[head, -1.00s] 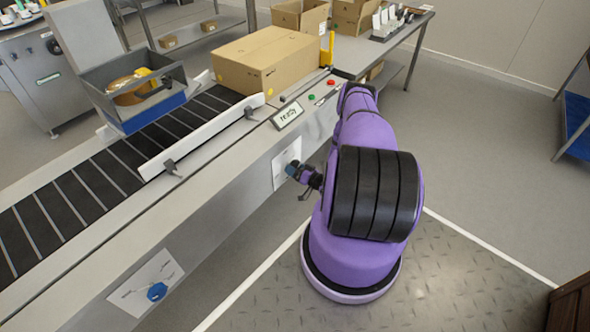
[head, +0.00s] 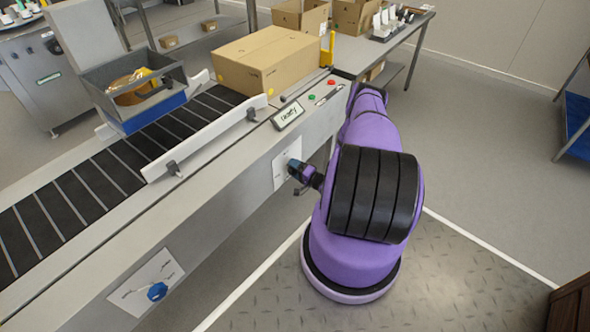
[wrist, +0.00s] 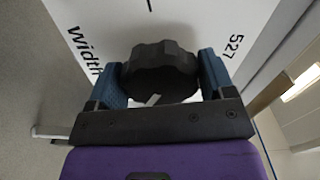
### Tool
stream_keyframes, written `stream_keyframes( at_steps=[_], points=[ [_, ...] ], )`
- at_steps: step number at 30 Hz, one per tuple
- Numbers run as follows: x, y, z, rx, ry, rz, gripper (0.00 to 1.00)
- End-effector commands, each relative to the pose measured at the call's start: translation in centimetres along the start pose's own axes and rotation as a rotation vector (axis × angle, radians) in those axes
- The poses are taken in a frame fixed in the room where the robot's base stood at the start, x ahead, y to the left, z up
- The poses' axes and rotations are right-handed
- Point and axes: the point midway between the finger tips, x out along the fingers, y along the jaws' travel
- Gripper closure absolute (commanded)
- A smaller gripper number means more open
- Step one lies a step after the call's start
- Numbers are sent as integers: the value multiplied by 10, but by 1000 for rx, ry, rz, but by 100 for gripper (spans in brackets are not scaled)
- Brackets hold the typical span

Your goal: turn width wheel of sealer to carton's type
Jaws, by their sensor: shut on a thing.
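The width wheel (wrist: 160,72) is a black scalloped knob on a white plate (wrist: 215,20) marked "Width" and "527" in the wrist view. My gripper (wrist: 160,80) has its two blue fingers on either side of the wheel, shut on it. In the head view my gripper (head: 295,167) reaches the white plate (head: 284,172) on the sealer's front, and the wheel is hidden there. The sealer (head: 215,200) has a belt on top. A brown carton (head: 268,62) sits at the belt's far end.
A second white plate with a blue knob (head: 157,291) is lower left on the sealer's front. A small display (head: 288,115) and red and green buttons are on the top edge. A table (head: 385,50) with boxes stands behind. Free floor lies to the right.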

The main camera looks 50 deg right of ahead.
Motion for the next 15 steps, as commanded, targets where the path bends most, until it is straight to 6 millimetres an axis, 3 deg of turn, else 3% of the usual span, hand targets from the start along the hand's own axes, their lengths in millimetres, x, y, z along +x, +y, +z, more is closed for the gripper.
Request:
stream_keyframes(
  at_steps=[15],
  points=[
    [-1, 1, 1, 106, 0, 3, 48]
  ],
)
